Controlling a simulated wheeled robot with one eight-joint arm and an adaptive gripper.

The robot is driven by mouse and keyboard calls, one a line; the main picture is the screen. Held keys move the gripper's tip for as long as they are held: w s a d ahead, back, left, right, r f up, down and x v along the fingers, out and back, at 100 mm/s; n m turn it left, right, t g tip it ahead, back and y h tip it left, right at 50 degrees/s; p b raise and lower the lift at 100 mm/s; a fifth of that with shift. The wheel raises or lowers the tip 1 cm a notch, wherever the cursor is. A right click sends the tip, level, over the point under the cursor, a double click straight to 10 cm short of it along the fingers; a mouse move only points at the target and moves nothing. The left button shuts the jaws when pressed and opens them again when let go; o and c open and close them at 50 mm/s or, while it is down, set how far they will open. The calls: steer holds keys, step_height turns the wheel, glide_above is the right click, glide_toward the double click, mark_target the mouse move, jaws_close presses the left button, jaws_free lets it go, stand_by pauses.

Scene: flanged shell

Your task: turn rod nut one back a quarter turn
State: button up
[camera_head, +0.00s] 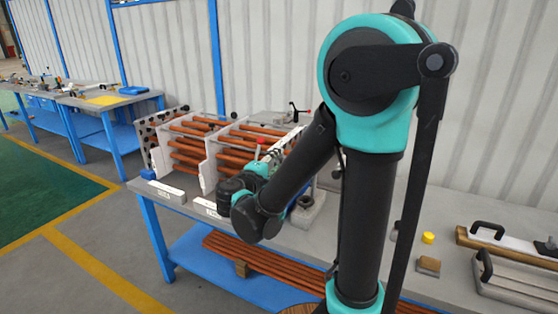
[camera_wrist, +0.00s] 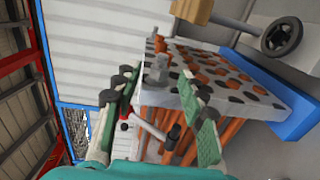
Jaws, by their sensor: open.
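The tube bundle stands on the bench in the head view, with orange tubes (camera_head: 188,150) running between pale upright plates (camera_head: 211,163). In the wrist view its end plate (camera_wrist: 222,78) carries orange tube ends and dark round holes or plugs. A grey nut-like piece (camera_wrist: 157,68) stands out at the plate's near corner, between my fingertips in the picture. I cannot tell for sure that it is rod nut one or whether my fingers touch it. My gripper (camera_wrist: 160,84) is open, with green-padded fingers either side. In the head view my arm largely hides the gripper.
A red-tipped lever (camera_wrist: 150,128) shows between my fingers. A wooden block (camera_wrist: 193,10) and a dark wheel (camera_wrist: 282,37) lie beyond the plate. Handled tools (camera_head: 505,245) and a yellow piece (camera_head: 428,238) lie on the bench at right. Long rods (camera_head: 275,268) rest on the lower shelf.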

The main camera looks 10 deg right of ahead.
steer(key=v, duration=1)
steer(key=s+d+f+m+g+y, duration=0.35)
steer(key=d+f+g, duration=0.35)
steer(key=d+f, duration=0.6)
steer(key=s+f+m+g+y, duration=0.2)
steer(key=s+f+m+y, duration=0.4)
steer(key=s+f+m, duration=0.1)
steer(key=shift+s+a+f+g+y, duration=0.25)
steer(key=shift+s+f+g+y, duration=0.15)
steer(key=shift+s+f, duration=0.3)
steer(key=shift+w, duration=0.1)
